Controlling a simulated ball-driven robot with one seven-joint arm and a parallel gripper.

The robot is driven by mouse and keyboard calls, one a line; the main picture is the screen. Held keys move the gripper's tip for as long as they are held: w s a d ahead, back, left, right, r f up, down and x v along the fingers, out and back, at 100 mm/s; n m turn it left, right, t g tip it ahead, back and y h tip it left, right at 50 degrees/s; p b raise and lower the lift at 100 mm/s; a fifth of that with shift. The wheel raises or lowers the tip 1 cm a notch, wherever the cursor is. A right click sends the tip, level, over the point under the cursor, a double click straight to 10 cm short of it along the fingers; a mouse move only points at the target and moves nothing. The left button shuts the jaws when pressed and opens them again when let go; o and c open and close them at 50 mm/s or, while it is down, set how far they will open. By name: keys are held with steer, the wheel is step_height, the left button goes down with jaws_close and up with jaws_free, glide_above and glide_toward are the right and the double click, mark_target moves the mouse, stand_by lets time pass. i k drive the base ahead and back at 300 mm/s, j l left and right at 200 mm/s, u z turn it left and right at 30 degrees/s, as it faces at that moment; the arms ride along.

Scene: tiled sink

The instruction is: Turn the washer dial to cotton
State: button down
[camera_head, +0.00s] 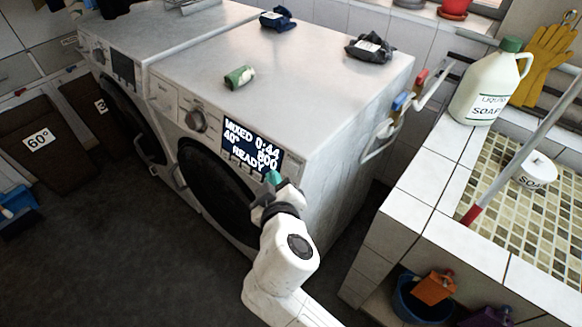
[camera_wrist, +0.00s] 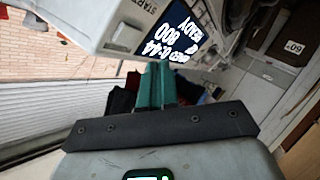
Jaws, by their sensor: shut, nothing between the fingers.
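The nearer white washer (camera_head: 300,75) has a round grey dial (camera_head: 195,121) on its front panel, left of the display. Its lit display (camera_head: 250,146) reads MIXED, 40°, 0:44, 800 and READY. My gripper (camera_head: 272,177) has teal fingers, shut and empty, at the lower right edge of the display and well right of the dial. In the wrist view, the shut fingers (camera_wrist: 157,85) point toward the panel, with the display (camera_wrist: 170,38) upside down beyond them. I cannot tell from the pictures whether they touch the panel. The dial is not clear in the wrist view.
A second washer (camera_head: 160,30) stands at the left. A green can (camera_head: 239,77) and dark bundles (camera_head: 369,48) lie on top. A tiled sink (camera_head: 440,170) with a soap jug (camera_head: 487,88) is at the right.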

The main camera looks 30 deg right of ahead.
mark_target(194, 121)
steer(key=i+j+u, duration=0.1)
steer(key=i+u, duration=0.15)
steer(key=i, duration=0.45)
steer(key=i+u, duration=0.3)
steer(key=i, duration=0.4)
